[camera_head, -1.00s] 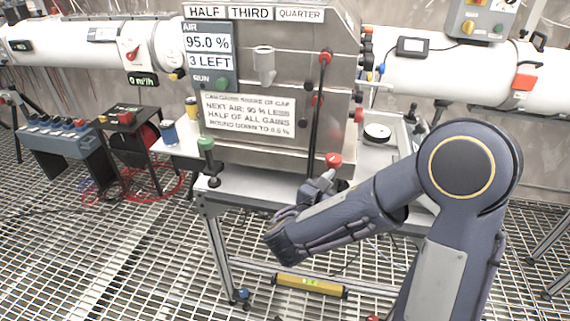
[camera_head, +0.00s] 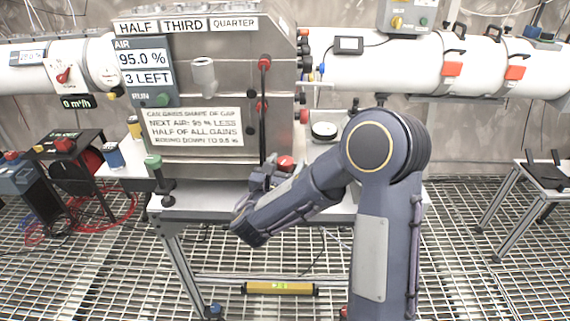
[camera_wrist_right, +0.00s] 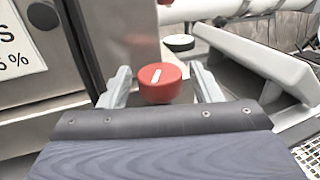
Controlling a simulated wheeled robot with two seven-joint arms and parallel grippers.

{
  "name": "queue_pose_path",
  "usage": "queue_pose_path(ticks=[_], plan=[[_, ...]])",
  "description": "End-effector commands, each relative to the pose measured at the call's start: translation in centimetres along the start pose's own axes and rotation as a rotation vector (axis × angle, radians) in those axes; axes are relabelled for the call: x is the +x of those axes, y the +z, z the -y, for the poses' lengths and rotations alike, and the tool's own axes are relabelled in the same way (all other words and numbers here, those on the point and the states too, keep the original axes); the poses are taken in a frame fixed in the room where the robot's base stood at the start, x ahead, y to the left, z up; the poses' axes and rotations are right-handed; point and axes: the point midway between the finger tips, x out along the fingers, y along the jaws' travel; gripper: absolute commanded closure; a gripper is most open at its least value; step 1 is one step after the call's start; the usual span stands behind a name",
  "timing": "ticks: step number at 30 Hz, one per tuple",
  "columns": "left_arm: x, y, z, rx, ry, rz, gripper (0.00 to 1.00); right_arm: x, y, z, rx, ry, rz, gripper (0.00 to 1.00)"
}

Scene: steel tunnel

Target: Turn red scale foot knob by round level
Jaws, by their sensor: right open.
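The red knob (camera_head: 285,163) with a white mark on its top stands at the front of the steel machine, on the table. It shows in the right wrist view (camera_wrist_right: 160,86) between the fingers of my right gripper (camera_wrist_right: 162,82). These fingers are open, one on each side of the knob; whether they touch it cannot be told. In the head view my right gripper (camera_head: 268,176) is partly hidden behind its own wrist. My left gripper is not in view.
The steel machine (camera_head: 205,80) with text signs stands close behind the knob. A green knob (camera_head: 153,162) stands at the table's left front corner. A yellow bar level (camera_head: 280,288) is on the lower frame. A side table (camera_head: 545,175) stands at right.

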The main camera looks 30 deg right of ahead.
Motion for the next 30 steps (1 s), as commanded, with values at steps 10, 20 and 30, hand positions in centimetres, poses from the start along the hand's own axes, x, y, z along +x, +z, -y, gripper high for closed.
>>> queue_pose_path(ticks=[10, 20, 30], plan=[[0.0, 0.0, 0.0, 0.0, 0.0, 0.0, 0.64, 0.0, 0.0, 0.0, 0.0, 0.0, 0.0, 0.77], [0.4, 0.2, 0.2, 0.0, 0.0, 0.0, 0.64, -0.1, -0.1, 0.1, 0.0, 0.034, 0.0, 0.85], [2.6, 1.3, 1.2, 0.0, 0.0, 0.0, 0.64, 0.0, -0.4, 0.2, 0.002, 0.233, 0.002, 0.85]])
